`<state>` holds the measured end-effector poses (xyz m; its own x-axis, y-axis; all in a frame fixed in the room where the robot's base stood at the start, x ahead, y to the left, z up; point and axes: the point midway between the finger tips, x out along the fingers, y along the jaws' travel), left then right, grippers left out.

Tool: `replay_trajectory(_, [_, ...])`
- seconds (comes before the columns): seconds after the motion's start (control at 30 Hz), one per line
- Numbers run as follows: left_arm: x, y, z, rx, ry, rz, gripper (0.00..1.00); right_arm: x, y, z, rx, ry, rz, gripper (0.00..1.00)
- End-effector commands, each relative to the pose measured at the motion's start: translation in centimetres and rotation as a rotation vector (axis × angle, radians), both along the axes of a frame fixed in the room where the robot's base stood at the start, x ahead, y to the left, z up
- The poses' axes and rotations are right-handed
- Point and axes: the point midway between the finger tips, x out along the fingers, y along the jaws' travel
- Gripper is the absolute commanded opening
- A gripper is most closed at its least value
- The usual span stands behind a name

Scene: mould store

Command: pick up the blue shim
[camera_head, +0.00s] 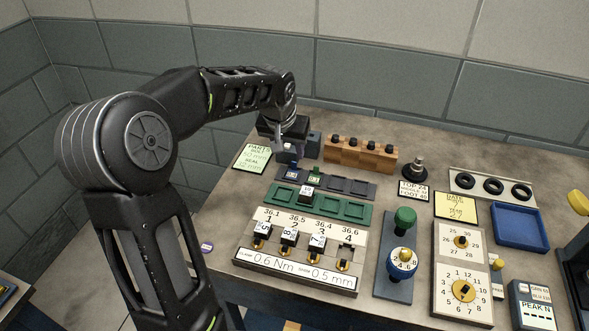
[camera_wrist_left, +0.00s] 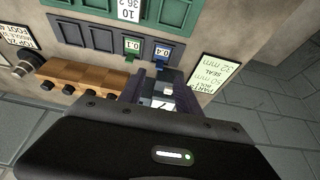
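The blue shim (camera_head: 292,172), marked 0.4 in the left wrist view (camera_wrist_left: 163,52), sits in the end slot of a dark tray (camera_head: 335,185), beside a green shim (camera_head: 314,175) marked 0.1. My left gripper (camera_head: 288,147) is just behind that end of the tray, apart from the blue shim. A pale block with a 7 on it (camera_wrist_left: 161,104) shows between the dark fingers. I cannot tell whether they are shut on it. My right gripper is not in view.
A wooden rack with black knobs (camera_head: 361,155) stands right of my left gripper, and a green note card (camera_head: 252,158) lies left. A green tray (camera_head: 343,210) and a numbered clamp fixture (camera_head: 300,262) lie in front. A blue tray (camera_head: 518,226) is at the right.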

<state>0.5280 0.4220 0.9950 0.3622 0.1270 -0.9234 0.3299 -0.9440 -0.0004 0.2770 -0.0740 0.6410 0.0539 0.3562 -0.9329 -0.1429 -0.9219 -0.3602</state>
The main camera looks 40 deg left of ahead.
Motion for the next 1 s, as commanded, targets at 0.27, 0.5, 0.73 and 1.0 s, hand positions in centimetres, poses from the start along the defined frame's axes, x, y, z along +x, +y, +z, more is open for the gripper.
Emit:
replay_trajectory(0.27, [0.9,0.3,-2.3,-0.001,0.002,0.000,0.40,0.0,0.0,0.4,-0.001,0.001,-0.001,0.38])
replay_trajectory(0.5, [0.9,0.3,-2.3,0.000,0.001,0.000,0.40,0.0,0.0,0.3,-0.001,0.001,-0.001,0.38])
replay_trajectory(0.73, [1.6,0.5,-3.8,-0.003,0.005,0.001,0.40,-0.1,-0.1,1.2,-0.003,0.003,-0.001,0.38])
replay_trajectory(1.0, [2.9,0.9,-6.9,-0.002,0.002,0.000,0.40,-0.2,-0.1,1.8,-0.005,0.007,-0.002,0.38])
